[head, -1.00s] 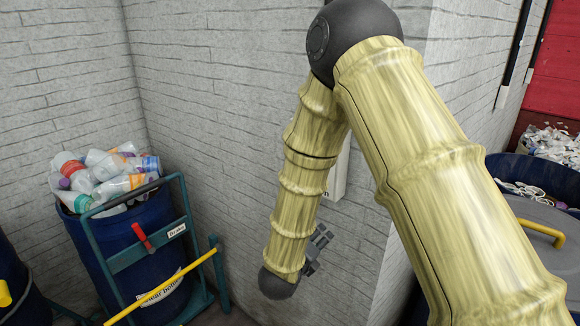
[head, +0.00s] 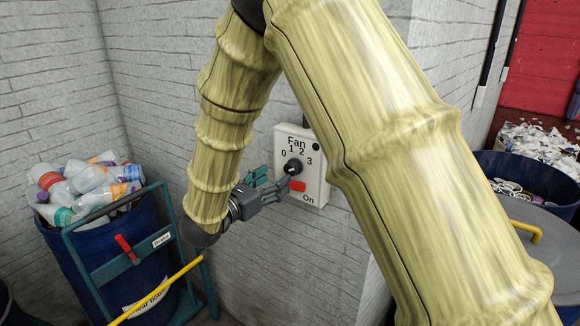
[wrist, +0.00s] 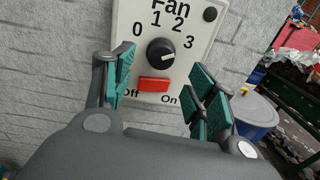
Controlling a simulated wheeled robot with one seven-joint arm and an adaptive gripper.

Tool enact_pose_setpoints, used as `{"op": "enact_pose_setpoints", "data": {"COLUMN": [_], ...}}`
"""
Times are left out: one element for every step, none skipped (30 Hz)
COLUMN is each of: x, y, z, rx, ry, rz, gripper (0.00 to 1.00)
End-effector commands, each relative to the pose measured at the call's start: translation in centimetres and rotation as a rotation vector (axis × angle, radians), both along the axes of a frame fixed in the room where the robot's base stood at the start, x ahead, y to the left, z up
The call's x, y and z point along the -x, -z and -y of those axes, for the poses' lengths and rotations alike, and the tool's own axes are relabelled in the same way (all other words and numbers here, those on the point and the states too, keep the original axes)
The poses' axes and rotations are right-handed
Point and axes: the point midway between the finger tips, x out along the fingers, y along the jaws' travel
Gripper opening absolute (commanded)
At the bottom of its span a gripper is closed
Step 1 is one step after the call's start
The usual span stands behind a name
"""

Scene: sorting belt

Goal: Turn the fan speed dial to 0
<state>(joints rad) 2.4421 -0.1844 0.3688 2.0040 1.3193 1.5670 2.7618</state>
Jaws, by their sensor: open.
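The fan speed dial (head: 293,167) is a round black knob on a white fan panel (head: 316,180) on the grey block wall. In the wrist view the dial (wrist: 160,51) has the numbers 0 to 3 around its top. Its pale mark points to the right, roughly toward the 3. My gripper (head: 275,183) is open and empty, close to the panel at its lower left in the head view. In the wrist view the dial shows between the fingers of my gripper (wrist: 162,72), apparently beyond their tips. I cannot tell whether anything touches.
A red switch (wrist: 154,84) sits just below the dial, between Off and On. A blue bin (head: 110,250) of plastic bottles in a green frame with a yellow bar stands at the left. More bins (head: 545,175) with scraps stand at the right.

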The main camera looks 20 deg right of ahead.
Motion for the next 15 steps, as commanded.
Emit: {"op": "enact_pose_setpoints", "data": {"x": [-0.5,-0.8,-1.2,-1.5,-1.8,-2.1,-2.4,-2.6,-2.9,-3.2,-3.4,-3.6,-3.8,-3.9,-4.0], "y": [-0.4,-0.4,-0.4,-0.4,-0.4,-0.4,-0.4,-0.4,-0.3,-0.3,-0.3,-0.2,-0.2,-0.2,-0.2], "z": [0.8,1.2,1.7,2.2,2.6,3.1,3.5,3.8,4.3,4.6,4.9,5.2,5.4,5.6,5.8], "rx": [0.0,0.0,0.0,0.001,0.001,0.0,0.002,0.002,0.002,0.001,0.001,0.0,0.0,0.0,0.0], "ry": [0.002,0.003,0.002,0.002,0.002,0.002,0.003,0.003,0.002,0.002,0.002,0.003,0.003,0.003,0.003], "rz": [-0.002,-0.001,-0.001,-0.002,-0.002,-0.002,-0.003,-0.003,-0.002,-0.003,-0.003,-0.002,-0.002,-0.001,-0.001], "gripper": [0.56,0.56,0.56,0.56,0.56,0.56,0.56,0.56,0.56,0.56,0.56,0.56,0.56,0.56,0.56]}}
